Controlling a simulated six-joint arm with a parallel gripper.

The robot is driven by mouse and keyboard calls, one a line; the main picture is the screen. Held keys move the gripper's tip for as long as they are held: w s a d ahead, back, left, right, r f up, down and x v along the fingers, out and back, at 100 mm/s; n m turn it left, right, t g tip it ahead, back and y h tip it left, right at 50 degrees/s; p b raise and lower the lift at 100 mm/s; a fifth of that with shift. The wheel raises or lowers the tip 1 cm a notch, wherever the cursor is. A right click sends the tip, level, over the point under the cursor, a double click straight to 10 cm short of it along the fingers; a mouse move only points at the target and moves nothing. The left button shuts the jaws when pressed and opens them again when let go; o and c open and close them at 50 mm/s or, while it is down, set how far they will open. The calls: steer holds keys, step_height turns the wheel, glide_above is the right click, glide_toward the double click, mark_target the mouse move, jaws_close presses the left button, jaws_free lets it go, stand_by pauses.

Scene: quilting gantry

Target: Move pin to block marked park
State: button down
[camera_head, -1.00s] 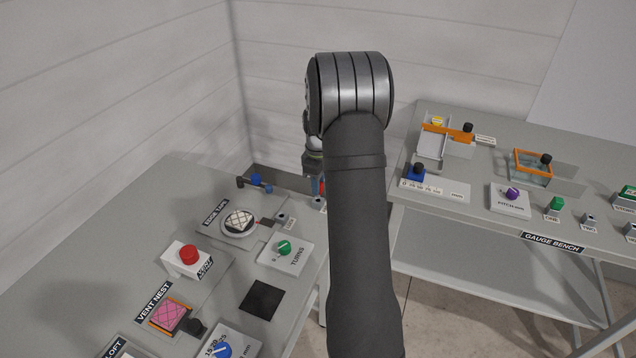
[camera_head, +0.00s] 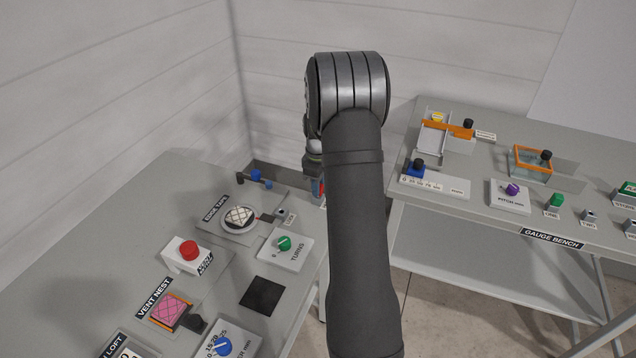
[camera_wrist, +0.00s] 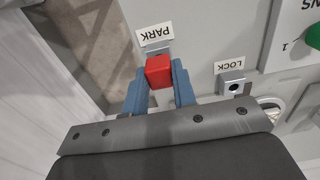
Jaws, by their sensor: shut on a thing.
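My gripper (camera_wrist: 160,85) is shut on the red head of the pin (camera_wrist: 159,71), with a blue finger on each side. In the wrist view the pin is over or at the block marked PARK (camera_wrist: 157,45), which it partly hides. I cannot tell whether the pin sits in that block. The block marked LOCK (camera_wrist: 234,86) stands to the right, and its dark hole shows empty. In the head view my arm hides most of the gripper, and a bit of red pin (camera_head: 319,188) shows beside it. The LOCK block (camera_head: 282,214) is left of it there.
The round quilted piece on the edge tape station (camera_head: 239,217) and the green TURNS knob (camera_head: 283,243) are close to the left. The blue-ended lever (camera_head: 257,175) stands behind. The bench edge lies close to the PARK block. The gauge bench (camera_head: 440,235) is to the right.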

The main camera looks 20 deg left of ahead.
steer(key=shift+f, duration=0.45)
steer(key=c, duration=1.1)
jaws_free()
step_height(320, 180, up, 17)
steer(key=shift+r, duration=0.2)
step_height(320, 180, down, 17)
steer(key=shift+f, duration=0.2)
steer(key=shift+r, duration=0.2)
